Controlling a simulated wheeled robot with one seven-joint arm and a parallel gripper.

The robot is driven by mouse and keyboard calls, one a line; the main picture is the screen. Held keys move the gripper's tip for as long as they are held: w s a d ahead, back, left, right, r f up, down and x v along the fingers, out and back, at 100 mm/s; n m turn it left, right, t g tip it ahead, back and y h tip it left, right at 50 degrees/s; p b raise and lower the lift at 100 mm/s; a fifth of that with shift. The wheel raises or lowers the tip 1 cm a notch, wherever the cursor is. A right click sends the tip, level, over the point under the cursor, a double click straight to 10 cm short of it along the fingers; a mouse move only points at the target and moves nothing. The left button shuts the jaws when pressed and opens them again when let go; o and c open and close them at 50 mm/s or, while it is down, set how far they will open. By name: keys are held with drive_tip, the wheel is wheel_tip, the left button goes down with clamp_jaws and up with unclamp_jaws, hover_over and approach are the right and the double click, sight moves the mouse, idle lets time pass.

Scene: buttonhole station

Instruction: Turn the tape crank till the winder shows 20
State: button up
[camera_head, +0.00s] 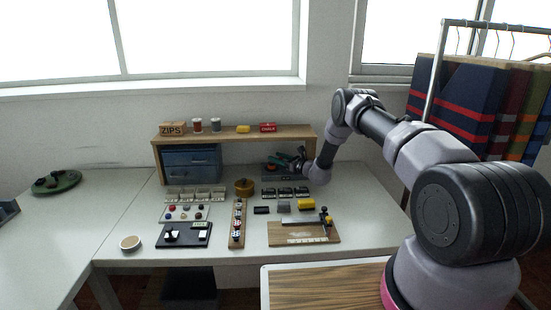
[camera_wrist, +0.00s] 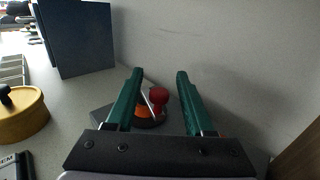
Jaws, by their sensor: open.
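The tape winder shows in the wrist view as a low dark base (camera_wrist: 104,113) with an orange hub, a pale crank arm and a red crank knob (camera_wrist: 158,96). My gripper (camera_wrist: 160,72) is open, its green fingers on either side of the knob's line of view with gaps on both sides. I cannot tell whether the fingertips are level with the knob. In the head view my gripper (camera_head: 291,157) is low under the shelf at the back of the table, beside the winder (camera_head: 270,178). No winder number is legible.
A wooden shelf (camera_head: 240,132) with a blue drawer unit (camera_head: 190,165) stands along the wall, close to my gripper. A yellow round tin (camera_wrist: 22,114) is left of the winder. Boards, trays and small parts cover the table's front. The wall is close behind.

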drive_tip(key=shift+w+a, duration=0.35)
drive_tip(key=shift+a, duration=0.05)
clamp_jaws()
